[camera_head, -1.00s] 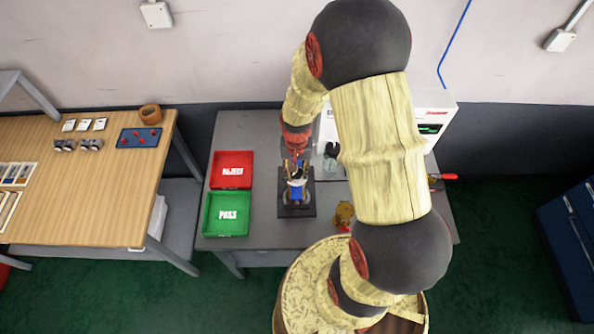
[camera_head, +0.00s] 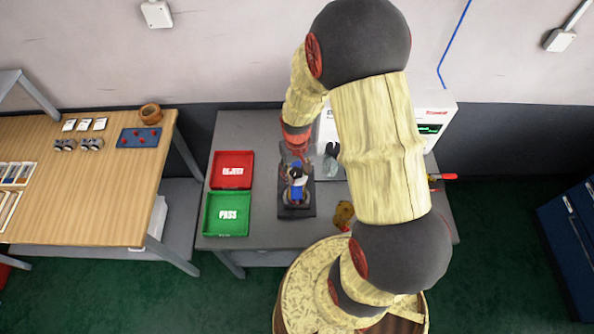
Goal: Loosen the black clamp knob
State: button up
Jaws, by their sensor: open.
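The valve positioner fixture, a blue and silver assembly (camera_head: 297,191) on a dark base plate (camera_head: 297,211), stands in the middle of the grey bench. A small dark part shows at its top, but I cannot tell whether it is the black clamp knob. My gripper (camera_head: 292,165) is open just behind and above the blue assembly, at the end of my arm reaching from the right. The fingers are small and partly blend with the fixture, so I cannot tell whether they touch it.
A red reject tray (camera_head: 232,170) and a green pass tray (camera_head: 226,214) sit left of the fixture. A white instrument (camera_head: 437,110) stands at the back right, partly behind my arm. A brown object (camera_head: 343,213) lies right of the fixture. A wooden table (camera_head: 100,200) stands at left.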

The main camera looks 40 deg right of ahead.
jog(key=shift+w+r+p, duration=0.1)
jog(key=shift+r+p, duration=2)
jog(key=shift+r, duration=1)
jog(key=s, duration=0.1)
jog(key=s+a+g, duration=0.1)
jog(key=shift+s+f, duration=0.2)
jog(key=shift+s, duration=0.15)
jog(key=shift+s+a+r, duration=0.2)
jog(key=shift+s+r, duration=0.6)
jog(key=shift+s, duration=0.1)
jog(key=s+a+r+n+t+b, duration=0.1)
jog(key=s+a+r+t+b, duration=0.2)
jog(key=b, duration=0.6)
jog(key=s+a+r+n+t+b, duration=0.1)
jog(key=s+a+r+t+b, duration=0.2)
jog(key=a+r+b, duration=0.4)
notch_tip(320, 180, up, 2)
jog(key=s+b, duration=0.1)
jog(key=b, duration=0.1)
jog(key=shift+s+a+r+n+t+b, duration=0.2)
jog(key=shift+s+a+n+t+b, duration=0.1)
jog(key=shift+s+a+b, duration=0.1)
